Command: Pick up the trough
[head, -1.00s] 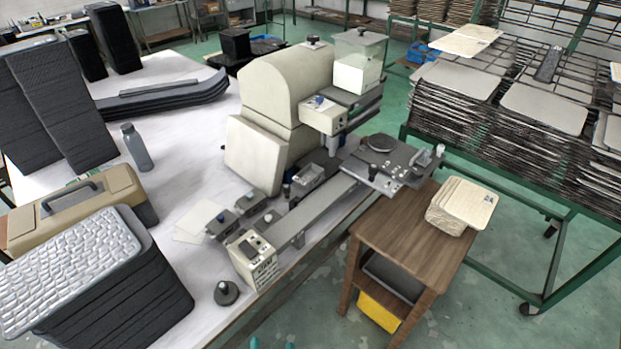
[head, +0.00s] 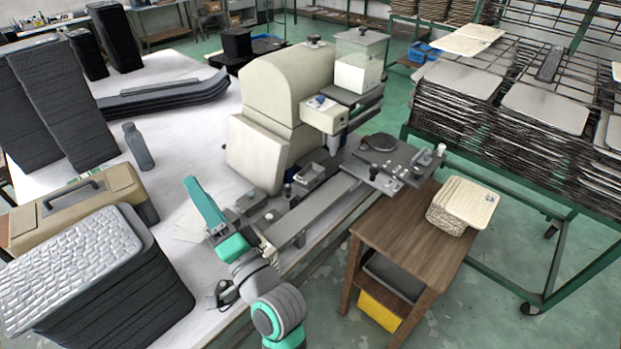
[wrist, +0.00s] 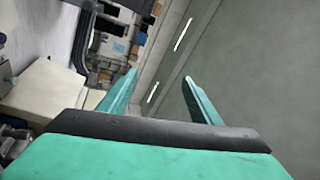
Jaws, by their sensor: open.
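A small grey open-topped tray (head: 312,173), the likeliest trough in view, sits at the foot of the cream machine, beside its long grey rail. I cannot make out its inside. My gripper (head: 205,208) is raised over the near edge of the white table, left of and nearer than the tray, and clear of it. One green finger shows plainly in the head view. In the wrist view my gripper (wrist: 158,77) is open, both green fingers apart with nothing between them. The tray cannot be made out there.
The cream machine (head: 270,155) and its rail (head: 312,212) stand close to my arm. Stacked dark panels (head: 110,285), a tan toolbox (head: 78,210) and a grey bottle (head: 138,146) are to the left. A wooden side table (head: 410,235) is to the right.

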